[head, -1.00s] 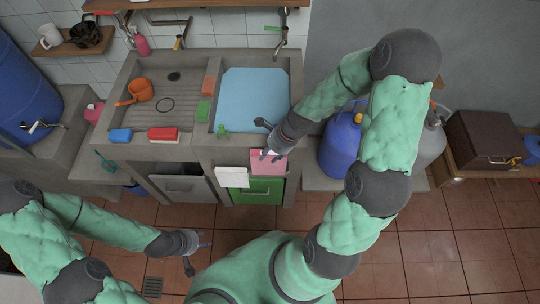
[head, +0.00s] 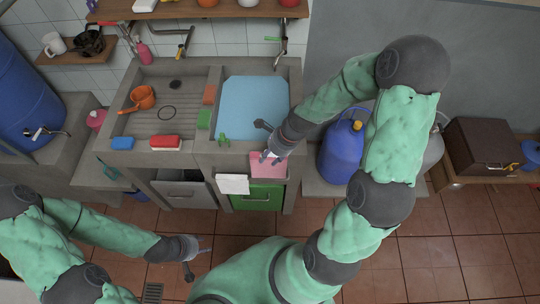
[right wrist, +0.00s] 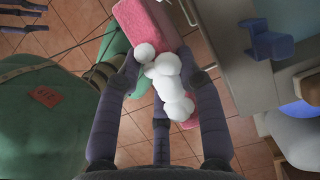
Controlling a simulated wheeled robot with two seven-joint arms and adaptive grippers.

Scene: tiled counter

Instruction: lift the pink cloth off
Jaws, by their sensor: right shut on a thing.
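The pink cloth (head: 272,172) hangs at the front of the sink counter, below the basin and above the green drawer front. In the right wrist view the pink cloth (right wrist: 146,22) lies between my fingers, with white rounded lumps (right wrist: 172,80) on it. My right gripper (head: 268,155) is shut on the cloth; the lumps partly hide the contact. It also shows in the right wrist view (right wrist: 160,85). My left gripper (head: 200,259) is open and empty over the floor at lower left, well away from the cloth.
A white cloth (head: 232,184) hangs just left of the pink one. The water-filled basin (head: 254,105) is behind. A blue gas cylinder (head: 340,155) stands close on the right. A red brush (head: 165,142) and green blocks lie on the counter. The tiled floor in front is clear.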

